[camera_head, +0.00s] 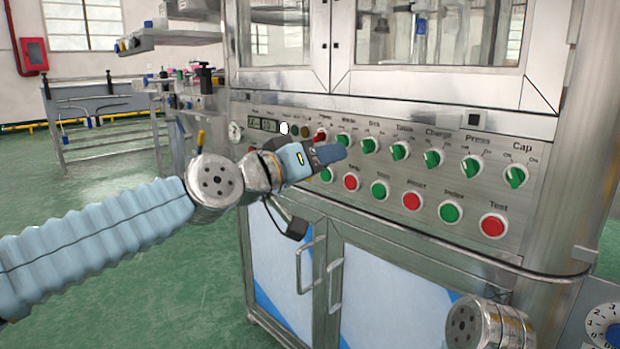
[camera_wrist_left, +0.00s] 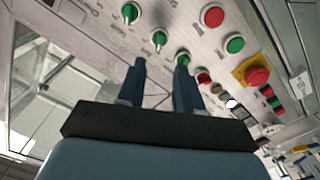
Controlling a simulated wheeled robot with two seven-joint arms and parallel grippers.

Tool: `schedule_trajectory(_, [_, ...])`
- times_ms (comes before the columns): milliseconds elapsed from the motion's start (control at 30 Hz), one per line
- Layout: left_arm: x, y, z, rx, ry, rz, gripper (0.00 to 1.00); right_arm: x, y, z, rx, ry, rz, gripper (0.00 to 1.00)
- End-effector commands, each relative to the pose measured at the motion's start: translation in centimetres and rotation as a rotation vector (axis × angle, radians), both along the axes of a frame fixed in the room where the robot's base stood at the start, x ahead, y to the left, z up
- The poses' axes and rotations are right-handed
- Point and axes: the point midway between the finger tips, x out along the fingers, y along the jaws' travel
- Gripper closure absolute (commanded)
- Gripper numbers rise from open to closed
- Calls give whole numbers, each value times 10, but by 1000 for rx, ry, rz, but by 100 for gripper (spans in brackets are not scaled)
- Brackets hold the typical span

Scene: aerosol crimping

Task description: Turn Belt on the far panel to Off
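The steel control panel (camera_head: 470,187) carries a row of green selector knobs; Table (camera_head: 400,150), Charge (camera_head: 433,159), Press (camera_head: 471,167) and Cap (camera_head: 516,176) are legible. A green knob (camera_head: 370,145) left of Table has a label too small to read surely; I cannot tell whether it is Belt. My left gripper (camera_head: 342,152) is in front of the panel, just below and left of that knob. Its two fingers stand apart with nothing between them in the left wrist view (camera_wrist_left: 161,75). Knobs (camera_wrist_left: 160,38) show beyond the fingertips there. My right gripper is out of view.
Red and green push buttons, such as Test (camera_head: 493,225), sit below the knobs. A yellow-backed red stop button (camera_wrist_left: 256,76) shows in the wrist view. Cabinet door handles (camera_head: 335,285) stick out below. Green floor (camera_head: 80,200) is open at left.

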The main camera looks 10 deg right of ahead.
Motion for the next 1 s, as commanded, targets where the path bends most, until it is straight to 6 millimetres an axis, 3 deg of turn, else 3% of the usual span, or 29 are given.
schedule_trajectory(33, [-5,9,-6,2,-1,4,65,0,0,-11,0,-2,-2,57])
schedule_trajectory(233, [-20,27,-3,1,1,2,65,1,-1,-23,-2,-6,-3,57])
schedule_trajectory(633, [-24,30,-1,2,2,-2,65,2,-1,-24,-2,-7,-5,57])
schedule_trajectory(733, [-17,31,-13,8,20,6,65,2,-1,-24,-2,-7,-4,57])
schedule_trajectory(867, [13,38,-70,41,103,42,65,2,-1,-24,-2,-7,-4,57])
schedule_trajectory(967, [41,49,-146,85,208,82,65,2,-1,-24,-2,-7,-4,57])
schedule_trajectory(1000, [49,54,-181,107,254,98,65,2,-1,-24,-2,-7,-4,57])
